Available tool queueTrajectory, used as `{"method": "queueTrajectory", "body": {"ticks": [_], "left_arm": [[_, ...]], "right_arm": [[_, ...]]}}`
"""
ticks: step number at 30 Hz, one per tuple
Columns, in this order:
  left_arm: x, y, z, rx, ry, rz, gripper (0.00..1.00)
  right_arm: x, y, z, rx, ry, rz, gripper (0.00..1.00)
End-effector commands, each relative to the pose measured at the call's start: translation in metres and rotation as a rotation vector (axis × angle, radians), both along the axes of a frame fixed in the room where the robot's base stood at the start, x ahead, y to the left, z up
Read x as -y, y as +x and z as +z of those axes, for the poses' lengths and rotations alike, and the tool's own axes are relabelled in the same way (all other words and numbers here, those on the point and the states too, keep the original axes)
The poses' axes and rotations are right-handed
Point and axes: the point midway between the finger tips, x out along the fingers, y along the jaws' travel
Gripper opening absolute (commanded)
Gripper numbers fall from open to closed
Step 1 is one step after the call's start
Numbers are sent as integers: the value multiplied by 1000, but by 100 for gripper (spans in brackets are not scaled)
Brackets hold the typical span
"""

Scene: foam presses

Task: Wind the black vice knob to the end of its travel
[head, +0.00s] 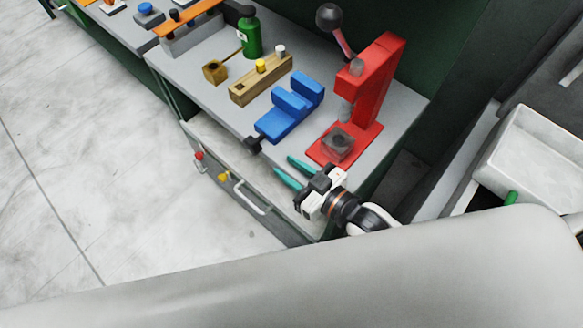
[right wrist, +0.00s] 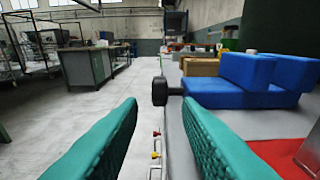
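The blue vice (head: 290,108) stands on the grey workbench, with its black knob (head: 252,144) at its front-left end, over the bench's front edge. My right gripper (head: 282,169) has teal fingers and is open and empty, just right of the knob and in front of the bench edge. In the right wrist view the black knob (right wrist: 160,91) shows ahead, between and beyond the two spread fingers (right wrist: 160,115), not touching them. The blue vice (right wrist: 235,85) is to the right of it there. My left gripper is not in view.
A red press (head: 371,85) with a dark block on its base stands right of the vice. A wooden block (head: 262,82) and a green bottle (head: 250,36) are behind the vice. A drawer handle (head: 252,198) is below the bench top. The floor at left is clear.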

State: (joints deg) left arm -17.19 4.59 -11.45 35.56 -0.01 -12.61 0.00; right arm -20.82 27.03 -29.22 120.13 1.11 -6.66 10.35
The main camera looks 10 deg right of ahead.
Motion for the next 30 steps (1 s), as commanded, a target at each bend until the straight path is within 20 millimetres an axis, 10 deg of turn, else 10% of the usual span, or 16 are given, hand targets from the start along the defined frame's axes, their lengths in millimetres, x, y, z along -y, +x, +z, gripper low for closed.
{"method": "queueTrajectory", "body": {"ticks": [5,16,30], "left_arm": [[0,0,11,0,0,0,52],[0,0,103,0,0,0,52],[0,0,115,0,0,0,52]], "right_arm": [[-2,2,6,-11,-7,1,31],[-15,20,35,-171,-121,3,31],[-43,59,12,-200,-145,-1,31]]}}
